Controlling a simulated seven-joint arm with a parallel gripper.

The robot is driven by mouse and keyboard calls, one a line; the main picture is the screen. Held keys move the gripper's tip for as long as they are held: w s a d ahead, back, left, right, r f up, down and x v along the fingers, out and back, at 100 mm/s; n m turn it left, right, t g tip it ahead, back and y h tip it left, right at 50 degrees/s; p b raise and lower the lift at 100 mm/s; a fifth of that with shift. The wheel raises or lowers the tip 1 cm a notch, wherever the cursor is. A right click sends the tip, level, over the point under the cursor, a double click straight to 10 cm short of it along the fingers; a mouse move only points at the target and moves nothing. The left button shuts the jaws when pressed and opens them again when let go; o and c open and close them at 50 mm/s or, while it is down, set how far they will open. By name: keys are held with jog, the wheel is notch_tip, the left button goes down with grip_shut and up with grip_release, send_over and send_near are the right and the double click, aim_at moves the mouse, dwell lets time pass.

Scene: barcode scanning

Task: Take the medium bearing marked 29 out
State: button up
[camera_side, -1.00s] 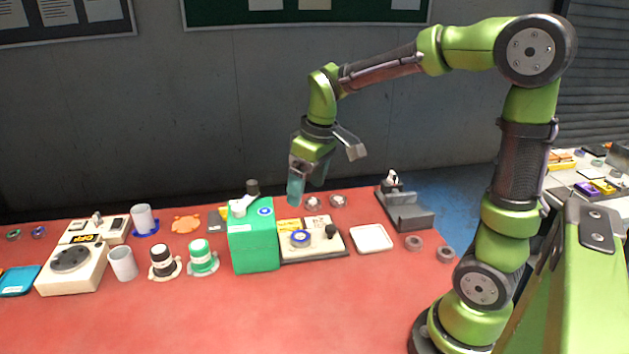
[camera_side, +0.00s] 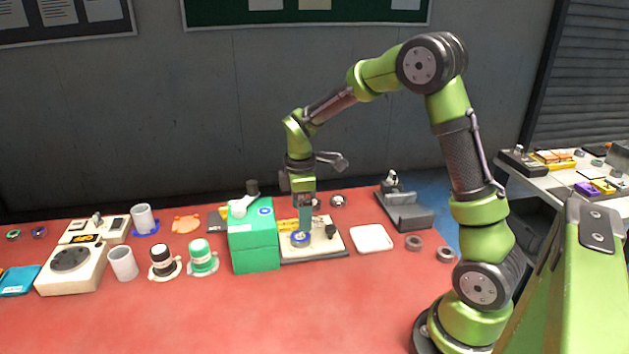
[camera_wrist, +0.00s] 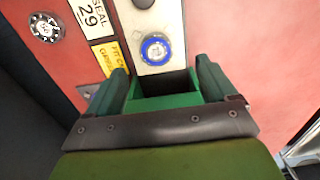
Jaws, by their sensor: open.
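My gripper (camera_side: 305,222) points down over the cream board, its fingers in line with the blue ring from the side. In the wrist view its two green fingers (camera_wrist: 160,72) are spread apart with nothing held. The cream board (camera_side: 323,250) carries a label (camera_wrist: 90,14) reading "SEAL 29". A blue ring with a metallic centre (camera_wrist: 155,48) sits on it, just beyond the fingertips in the wrist view; it also shows in the side view (camera_side: 300,240). I cannot read a mark on it.
A black knob (camera_side: 330,231) stands on the board right of the ring. A white tray (camera_side: 371,238) lies to the right. The front of the red table is clear.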

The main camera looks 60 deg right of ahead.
aim_at(300, 236)
jog(key=shift+w+d+f, duration=0.1)
jog(key=shift+w+f, duration=0.1)
jog(key=shift+f, duration=1.6)
jog(key=shift+w+f, duration=0.15)
jog(key=shift+f, duration=1.6)
jog(key=shift+c, duration=0.4)
